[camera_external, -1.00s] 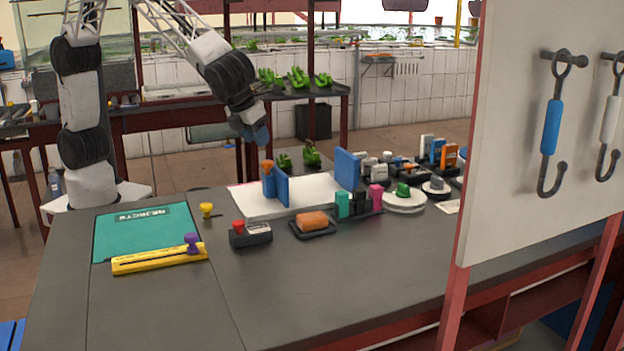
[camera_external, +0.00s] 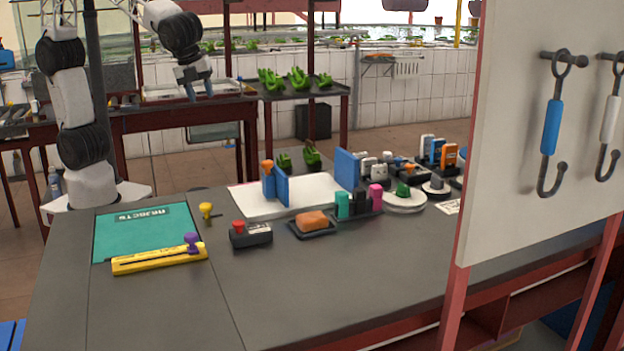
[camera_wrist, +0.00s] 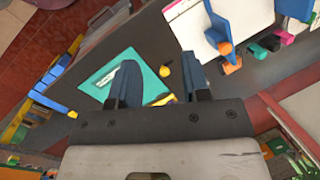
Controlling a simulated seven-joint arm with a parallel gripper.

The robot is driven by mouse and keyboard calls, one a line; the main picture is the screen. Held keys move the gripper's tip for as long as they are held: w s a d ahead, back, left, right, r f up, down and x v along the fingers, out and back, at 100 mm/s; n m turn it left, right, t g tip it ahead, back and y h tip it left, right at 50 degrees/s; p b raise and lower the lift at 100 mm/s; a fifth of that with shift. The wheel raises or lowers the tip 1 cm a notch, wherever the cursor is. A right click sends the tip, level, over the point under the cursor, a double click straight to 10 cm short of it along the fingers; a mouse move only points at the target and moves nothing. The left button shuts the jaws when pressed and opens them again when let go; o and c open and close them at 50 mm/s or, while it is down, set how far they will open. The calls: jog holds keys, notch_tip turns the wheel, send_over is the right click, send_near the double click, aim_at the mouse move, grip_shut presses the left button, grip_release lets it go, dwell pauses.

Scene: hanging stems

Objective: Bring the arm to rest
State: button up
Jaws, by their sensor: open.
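My gripper (camera_external: 200,85) hangs in the air at the upper left of the external view, above and behind the dark workbench (camera_external: 330,280). Its two blue fingers point down, apart, with nothing between them. In the wrist view my gripper (camera_wrist: 160,85) shows its fingers spread and empty, with the bench far below. My arm is folded up over its base at the bench's left end.
On the bench are a green mat (camera_external: 130,235), a yellow slider bar (camera_external: 160,258), a red-knobbed stamp (camera_external: 250,235), a sponge on a tray (camera_external: 312,222) and an upright blue plate (camera_external: 346,168). A white panel with hooks (camera_external: 520,200) stands at right. The front of the bench is clear.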

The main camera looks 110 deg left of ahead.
jog(key=s+a+f+n+h, duration=0.1)
jog(key=s+n, duration=1.1)
jog(key=s, duration=1.6)
jog(key=shift+s+a+f+n+t+h, duration=0.25)
jog(key=shift+a+n+t+h, duration=0.15)
jog(key=shift+a+h, duration=0.35)
jog(key=shift+d, duration=0.1)
